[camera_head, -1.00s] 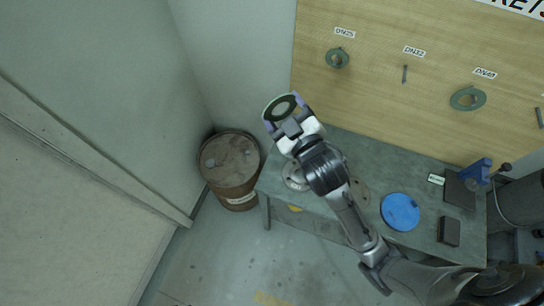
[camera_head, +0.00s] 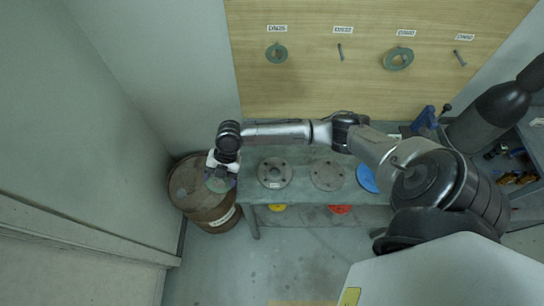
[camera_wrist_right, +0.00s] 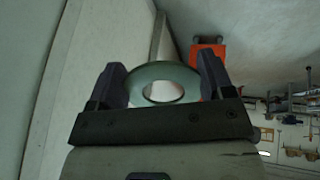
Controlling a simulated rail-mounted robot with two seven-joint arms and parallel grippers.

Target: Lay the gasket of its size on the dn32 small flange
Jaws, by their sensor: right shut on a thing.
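My right gripper (camera_head: 218,170) is shut on a green ring gasket (camera_head: 219,184). It holds the gasket left of the bench, over the drum's right side in the head view. In the right wrist view the gasket (camera_wrist_right: 163,83) sits between the two fingers (camera_wrist_right: 163,85), its centre hole clear. Two grey flanges lie flat on the bench: a left flange (camera_head: 275,172), with a pale tag at its front, and a right flange (camera_head: 327,175). No gasket shows on either; I cannot read which is dn32. My left gripper is not in view.
The board has a DN25 gasket (camera_head: 277,53), a bare DN32 peg (camera_head: 340,52), a larger gasket (camera_head: 398,59) and another bare peg (camera_head: 459,58). A rusty drum (camera_head: 190,190) stands left of the bench. A blue disc (camera_head: 367,178) and a blue vice (camera_head: 424,118) are right.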

